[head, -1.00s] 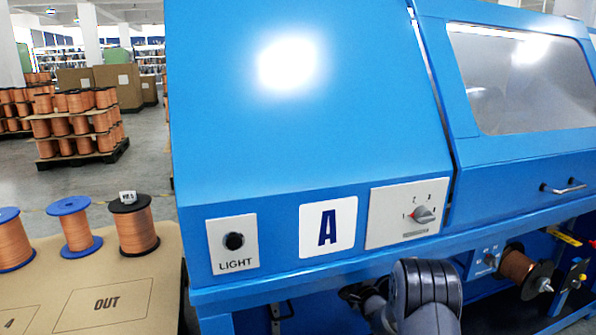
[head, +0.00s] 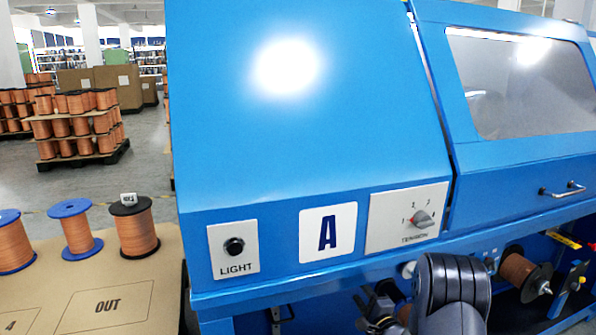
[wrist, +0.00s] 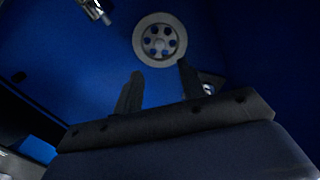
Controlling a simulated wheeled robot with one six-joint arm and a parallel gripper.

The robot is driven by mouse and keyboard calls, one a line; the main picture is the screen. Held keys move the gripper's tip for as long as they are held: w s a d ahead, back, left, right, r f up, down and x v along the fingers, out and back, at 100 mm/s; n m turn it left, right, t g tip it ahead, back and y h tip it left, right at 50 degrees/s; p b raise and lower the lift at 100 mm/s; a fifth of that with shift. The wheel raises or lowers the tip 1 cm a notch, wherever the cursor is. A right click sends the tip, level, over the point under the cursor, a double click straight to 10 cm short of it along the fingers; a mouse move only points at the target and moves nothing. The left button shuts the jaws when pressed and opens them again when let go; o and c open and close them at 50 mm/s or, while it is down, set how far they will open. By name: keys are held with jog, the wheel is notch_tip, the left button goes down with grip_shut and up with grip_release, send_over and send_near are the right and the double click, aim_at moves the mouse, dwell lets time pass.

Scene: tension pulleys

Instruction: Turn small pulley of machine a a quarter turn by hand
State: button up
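Machine A (head: 300,120) is the big blue cabinet with a white plate marked A (head: 328,232). In the wrist view a round grey pulley (wrist: 159,20) with several holes around its hub is mounted on the dark blue panel. Only this one pulley shows clearly there, so I cannot compare its size. My gripper (wrist: 160,80) is open and empty, its two dark fingers apart and below the pulley in the picture. In the head view my gripper (head: 378,308) is low at the machine's front, partly behind my arm. A pale round part (head: 408,269) shows just above it.
A light button (head: 234,246) and a tension dial (head: 421,219) sit on the front. A copper spool (head: 518,269) is mounted at the right beside my arm. A metal fitting (wrist: 95,10) shows at the wrist view's top left. A table (head: 110,305) with spools stands left.

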jog(key=w+a+n+b, duration=0.1)
jog(key=w+n+b, duration=0.3)
jog(key=n+b, duration=0.4)
jog(key=w+a+n+b, duration=0.2)
jog(key=w+n+b, duration=0.2)
jog(key=n+b, duration=0.4)
jog(key=shift+w+n, duration=0.4)
jog(key=shift+n, duration=3)
jog(key=shift+r, duration=0.1)
